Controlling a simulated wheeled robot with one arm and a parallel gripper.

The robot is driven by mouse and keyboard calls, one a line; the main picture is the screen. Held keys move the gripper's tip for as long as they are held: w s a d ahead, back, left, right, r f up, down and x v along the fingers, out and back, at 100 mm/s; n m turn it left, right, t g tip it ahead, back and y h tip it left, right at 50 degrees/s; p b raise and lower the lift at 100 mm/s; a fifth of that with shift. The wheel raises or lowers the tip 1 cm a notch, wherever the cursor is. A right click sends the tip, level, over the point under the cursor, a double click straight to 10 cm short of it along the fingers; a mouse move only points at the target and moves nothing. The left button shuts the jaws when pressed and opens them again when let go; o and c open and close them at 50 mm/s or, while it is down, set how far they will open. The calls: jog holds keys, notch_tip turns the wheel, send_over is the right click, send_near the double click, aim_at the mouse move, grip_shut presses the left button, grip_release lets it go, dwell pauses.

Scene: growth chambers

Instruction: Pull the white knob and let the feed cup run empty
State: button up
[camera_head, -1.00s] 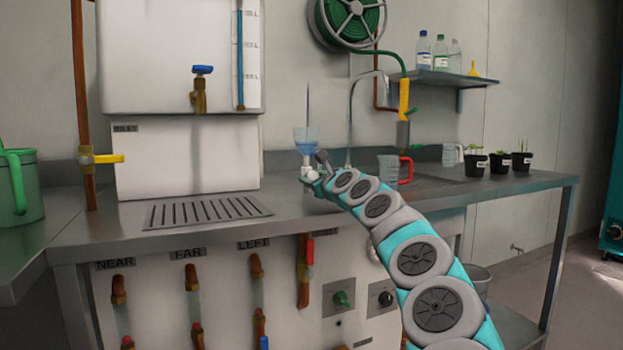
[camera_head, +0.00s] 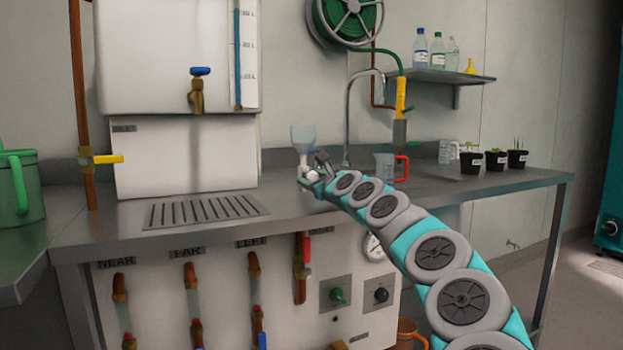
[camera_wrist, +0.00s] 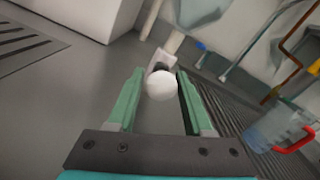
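The feed cup (camera_head: 303,135) is a clear funnel-like cup above a white fitting at the bench's back; no blue shows in it now. The white knob (camera_wrist: 161,86) is round and sits on a white fitting with a dark stem. In the head view my gripper (camera_head: 310,178) is just below the cup, and the knob is hard to make out there.
A clear jug with a red handle (camera_head: 384,166) stands right of my gripper. Black plant pots (camera_head: 496,160) stand further right. The white tank (camera_head: 165,55) and drain grille (camera_head: 205,210) are left. A thin curved tap (camera_head: 348,120) rises behind.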

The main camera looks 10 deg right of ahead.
jog(key=o, duration=0.3)
jog(key=shift+s, duration=0.1)
jog(key=shift+s+d+r, duration=0.1)
jog(key=shift+s+d, duration=0.15)
jog(key=shift+s, duration=0.15)
jog(key=shift+v, duration=3.4)
